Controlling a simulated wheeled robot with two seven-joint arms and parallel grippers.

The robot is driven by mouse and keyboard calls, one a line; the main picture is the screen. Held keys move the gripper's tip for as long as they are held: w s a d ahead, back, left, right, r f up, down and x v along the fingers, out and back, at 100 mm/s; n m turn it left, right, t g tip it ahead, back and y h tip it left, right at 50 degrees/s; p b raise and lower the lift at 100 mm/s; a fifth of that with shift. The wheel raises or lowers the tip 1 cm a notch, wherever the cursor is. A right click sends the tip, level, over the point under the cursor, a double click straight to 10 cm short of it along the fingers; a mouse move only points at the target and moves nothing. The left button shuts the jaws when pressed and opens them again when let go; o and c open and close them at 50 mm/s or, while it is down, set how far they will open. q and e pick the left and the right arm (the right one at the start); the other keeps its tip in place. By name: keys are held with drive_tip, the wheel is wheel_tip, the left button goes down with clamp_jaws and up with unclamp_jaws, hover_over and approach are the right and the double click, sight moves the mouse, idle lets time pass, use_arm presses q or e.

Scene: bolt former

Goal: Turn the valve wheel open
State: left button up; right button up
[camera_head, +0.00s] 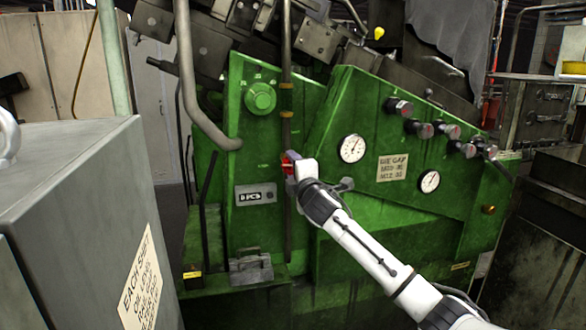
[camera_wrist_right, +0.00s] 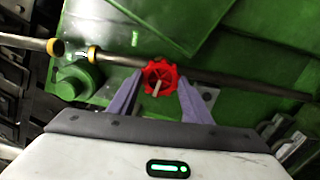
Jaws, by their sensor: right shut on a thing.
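The valve wheel (camera_wrist_right: 160,76) is small, red and scalloped, with a pale spoke or mark on its face. It sits by a thin vertical pipe on the green machine. In the head view the wheel (camera_head: 287,164) shows only as a bit of red, mostly hidden by my right gripper (camera_head: 291,166). In the right wrist view my right gripper (camera_wrist_right: 160,88) has its two purple fingers on either side of the wheel, shut on its rim. My left gripper is not in view.
The green machine (camera_head: 340,215) carries a green knob (camera_head: 260,97), gauges (camera_head: 353,148) and a row of dark knobs (camera_head: 419,128). A grey cabinet (camera_head: 75,190) stands at the left front. A thick grey pipe (camera_head: 187,80) bends down left of the wheel.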

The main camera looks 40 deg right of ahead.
drive_tip(key=shift+f+n, duration=0.15)
drive_tip(key=shift+n, duration=3.65)
drive_tip(key=o, duration=0.8)
drive_tip(key=shift+s, duration=0.15)
drive_tip(key=shift+b+v, duration=0.9)
drive_tip(key=shift+v, duration=4.15)
